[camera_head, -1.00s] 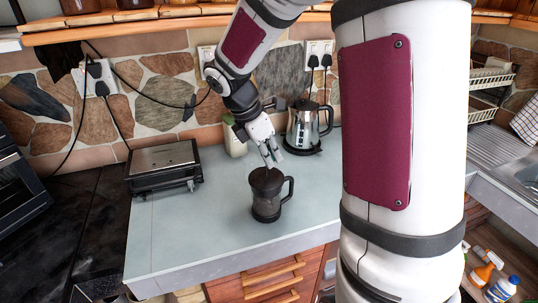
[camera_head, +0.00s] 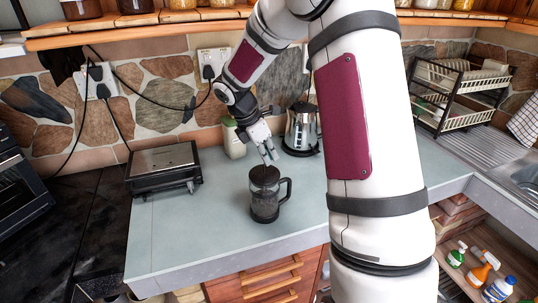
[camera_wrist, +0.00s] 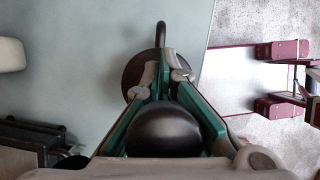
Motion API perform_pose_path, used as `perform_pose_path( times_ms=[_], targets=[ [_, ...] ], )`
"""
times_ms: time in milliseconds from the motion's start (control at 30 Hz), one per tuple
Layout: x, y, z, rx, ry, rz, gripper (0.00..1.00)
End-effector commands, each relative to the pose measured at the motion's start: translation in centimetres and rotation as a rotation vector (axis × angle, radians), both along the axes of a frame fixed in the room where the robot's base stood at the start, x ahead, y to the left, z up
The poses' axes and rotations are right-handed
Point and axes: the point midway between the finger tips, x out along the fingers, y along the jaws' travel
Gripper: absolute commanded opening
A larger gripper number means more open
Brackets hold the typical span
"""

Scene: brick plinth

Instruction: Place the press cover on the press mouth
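The press (camera_head: 264,207) is a dark-framed glass jug standing upright on the counter, its handle on the right. The dark round press cover (camera_head: 264,176) is over the press mouth; whether it is seated or slightly raised cannot be told. My gripper (camera_head: 268,158) reaches down from behind to the cover's top. In the wrist view, the fingertips (camera_wrist: 164,76) are close together with a narrow gap, over the dark disc of the cover (camera_wrist: 137,85). They seem to hold its knob, which they largely hide. The press handle (camera_wrist: 160,34) shows beyond the disc.
A silver grill (camera_head: 165,164) stands at the left of the counter (camera_head: 190,230). A kettle (camera_head: 302,131) and a pale green-topped bottle (camera_head: 233,140) stand behind the press near the stone wall. The counter's front left is clear.

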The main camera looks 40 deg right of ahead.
Motion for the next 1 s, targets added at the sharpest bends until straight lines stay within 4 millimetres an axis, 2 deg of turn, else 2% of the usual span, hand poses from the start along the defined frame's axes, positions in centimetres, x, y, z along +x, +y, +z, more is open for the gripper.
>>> perform_pose_path(
  times_ms=[133, 233, 267, 667, 767, 1000],
  targets=[
    [0.0, 0.0, -0.3, 0.000, 0.001, 0.000, 0.00],
    [0.0, 0.0, -0.3, 0.000, 0.001, 0.000, 0.21],
    [0.0, 0.0, -0.3, 0.000, 0.001, 0.000, 0.25],
    [0.1, 0.1, 0.3, 0.000, -0.002, 0.000, 0.25],
    [0.3, 0.6, 1.5, -0.001, -0.003, -0.001, 0.25],
    [0.7, 2.4, 6.0, -0.002, -0.005, -0.001, 0.25]
  ],
)
